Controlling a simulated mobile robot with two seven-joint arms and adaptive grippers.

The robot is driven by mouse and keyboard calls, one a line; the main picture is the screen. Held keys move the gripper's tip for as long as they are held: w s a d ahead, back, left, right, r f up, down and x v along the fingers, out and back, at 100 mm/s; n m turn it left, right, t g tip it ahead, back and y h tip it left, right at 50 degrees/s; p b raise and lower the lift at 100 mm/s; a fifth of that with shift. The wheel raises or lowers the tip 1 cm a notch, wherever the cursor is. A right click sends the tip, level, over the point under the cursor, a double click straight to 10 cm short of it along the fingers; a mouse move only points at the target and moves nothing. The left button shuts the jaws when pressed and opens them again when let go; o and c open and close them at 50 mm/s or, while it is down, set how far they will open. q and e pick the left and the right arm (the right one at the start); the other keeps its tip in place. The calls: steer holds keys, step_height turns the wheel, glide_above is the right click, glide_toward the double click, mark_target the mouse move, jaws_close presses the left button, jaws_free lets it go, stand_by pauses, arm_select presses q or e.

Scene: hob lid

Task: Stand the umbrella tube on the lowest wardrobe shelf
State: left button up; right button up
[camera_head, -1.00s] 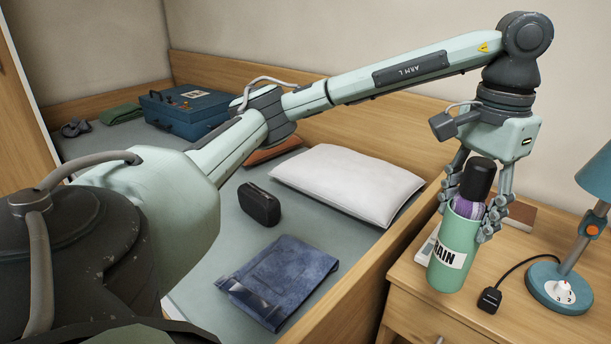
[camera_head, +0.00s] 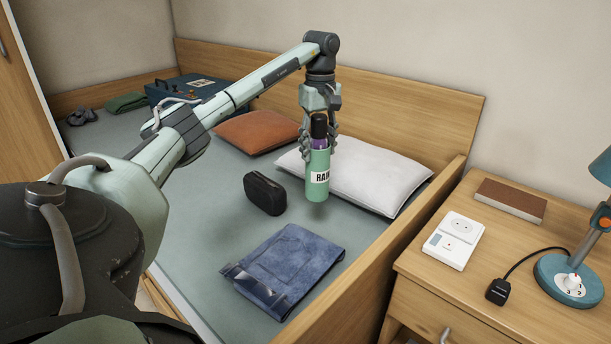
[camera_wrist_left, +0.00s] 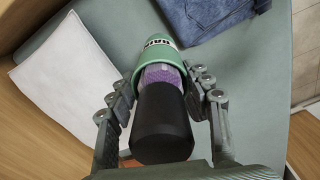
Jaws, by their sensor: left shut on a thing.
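The umbrella tube (camera_head: 317,183) is a green cylinder with a white "RAIN" label. A purple umbrella with a black handle (camera_head: 319,127) sticks out of its top. My left gripper (camera_head: 320,145) is shut on the tube near its rim and holds it upright above the bed, in front of the white pillow. In the left wrist view the tube (camera_wrist_left: 160,53) lies between the two fingers, and the black handle (camera_wrist_left: 162,120) points toward the camera. The wardrobe shelf cannot be made out. A wooden panel with a handle (camera_head: 18,100) shows at the far left. My right gripper is not in view.
On the bed (camera_head: 222,215) lie a white pillow (camera_head: 380,180), orange cushion (camera_head: 256,131), black case (camera_head: 265,194), folded jeans (camera_head: 285,265) and blue toolbox (camera_head: 170,90). The nightstand (camera_head: 420,265) holds a white socket box (camera_head: 454,240), book (camera_head: 511,198) and lamp (camera_head: 568,278).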

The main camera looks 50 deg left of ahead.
arm_select(q)
steer(key=s+a+f+n, duration=0.2)
steer(key=s+a+n, duration=0.1)
steer(key=a, duration=0.4)
glide_above(322, 198)
steer(key=f, duration=0.5)
steer(key=shift+w+a, duration=0.25)
steer(key=shift+a, duration=0.05)
step_height(322, 198, down, 6)
steer(key=d, duration=0.2)
steer(key=shift+w+d+r, duration=0.2)
steer(key=shift+w, duration=0.15)
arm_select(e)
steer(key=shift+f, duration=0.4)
arm_select(q)
steer(key=shift+f, duration=0.1)
steer(key=o, duration=1.1)
steer(key=shift+f, duration=0.1)
steer(key=shift+c, duration=0.2)
steer(key=o, duration=0.4)
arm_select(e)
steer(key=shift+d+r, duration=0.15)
